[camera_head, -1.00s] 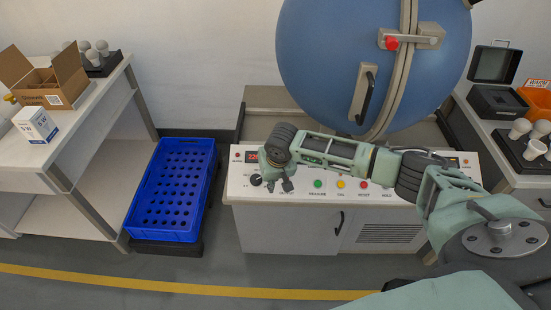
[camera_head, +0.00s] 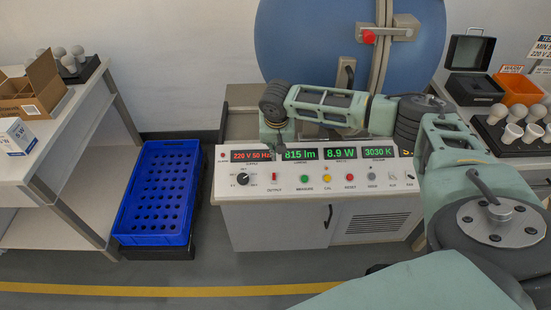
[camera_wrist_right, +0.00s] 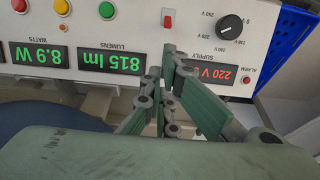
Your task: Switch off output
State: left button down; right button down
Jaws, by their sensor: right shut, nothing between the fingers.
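The white control panel (camera_head: 330,192) stands below the blue sphere. Its red OUTPUT switch (camera_head: 274,177) sits between the black supply knob (camera_head: 241,178) and the green MEASURE button (camera_head: 303,178). In the right wrist view the switch (camera_wrist_right: 167,18) is just beyond the fingertips, apart from them. The lit displays read 220 V 50 Hz, 815 lm (camera_head: 299,155), 8.9 W (camera_head: 341,154) and 3030 K (camera_head: 378,153). My right gripper (camera_wrist_right: 175,58) is shut and empty, above the panel by the supply display; in the head view my wrist mostly hides it. My left gripper is out of view.
The blue sphere (camera_head: 310,45) with a red-knobbed latch (camera_head: 369,37) stands behind the panel. Side tables hold a cardboard box (camera_head: 35,88), bulbs (camera_head: 514,132) and an orange bin (camera_head: 518,89).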

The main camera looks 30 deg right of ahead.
aim_at(274, 176)
jog(key=x, duration=0.9)
jog(key=shift+d, duration=0.1)
jog(key=shift+r, duration=0.1)
